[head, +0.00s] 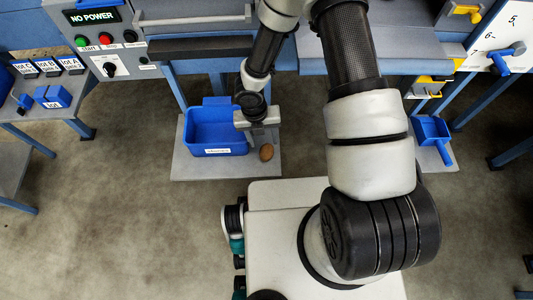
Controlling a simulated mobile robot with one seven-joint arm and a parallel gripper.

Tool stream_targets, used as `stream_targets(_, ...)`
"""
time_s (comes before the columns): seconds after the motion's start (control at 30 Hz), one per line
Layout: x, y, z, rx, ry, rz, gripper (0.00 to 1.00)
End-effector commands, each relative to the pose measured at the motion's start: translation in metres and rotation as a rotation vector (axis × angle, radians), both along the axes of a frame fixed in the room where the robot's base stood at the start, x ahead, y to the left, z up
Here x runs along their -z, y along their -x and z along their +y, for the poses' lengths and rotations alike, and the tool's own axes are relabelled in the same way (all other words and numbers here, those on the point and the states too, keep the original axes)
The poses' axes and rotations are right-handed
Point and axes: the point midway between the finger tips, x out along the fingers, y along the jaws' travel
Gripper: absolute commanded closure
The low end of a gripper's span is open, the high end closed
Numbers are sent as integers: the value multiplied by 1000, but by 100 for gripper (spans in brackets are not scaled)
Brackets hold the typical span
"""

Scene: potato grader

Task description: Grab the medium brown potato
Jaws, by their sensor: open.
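A brown potato (267,153) lies on the grey floor plate, just right of the blue bin's front right corner. My gripper (262,130) hangs above and slightly behind the potato, next to the bin's right side. The gripper is open and apart from the potato in this view. The exact height between them is hard to judge, and the wrist hides part of the fingers.
The blue bin (213,142) with a white label stands on the grey plate (200,171). A control panel (98,38) reading NO POWER is at the back left. A blue scoop-like container (433,130) sits at right. Concrete floor in front left is clear.

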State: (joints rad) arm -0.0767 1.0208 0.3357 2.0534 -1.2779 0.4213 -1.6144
Motion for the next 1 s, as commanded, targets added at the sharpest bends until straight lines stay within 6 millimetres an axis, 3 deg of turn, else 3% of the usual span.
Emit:
stream_targets(0.23,20,1,-3,1,0,0,51)
stream_targets(0.5,58,3,-8,1,1,0,51)
stream_targets(0.83,63,2,-9,2,-1,-2,51)
stream_targets(1.0,63,3,-9,2,0,-2,80)
